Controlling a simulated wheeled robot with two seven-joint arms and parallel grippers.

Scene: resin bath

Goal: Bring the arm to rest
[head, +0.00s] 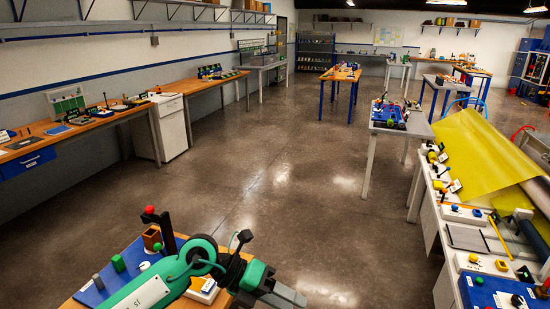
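My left arm, green with a white label plate, comes in at the bottom left and bends over the near table. Its grey gripper (286,296) is at the bottom edge, partly cut off by the frame, past the right side of the table. Nothing can be made out in it, and whether its fingers are apart or together is unclear. My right gripper is not in view.
The near wooden table (72,303) carries a blue mat (92,294), a green block (118,263) and a brown box (152,237). A white bench (447,290) with a yellow sheet (475,155) runs along the right. The grey floor (260,200) between is clear.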

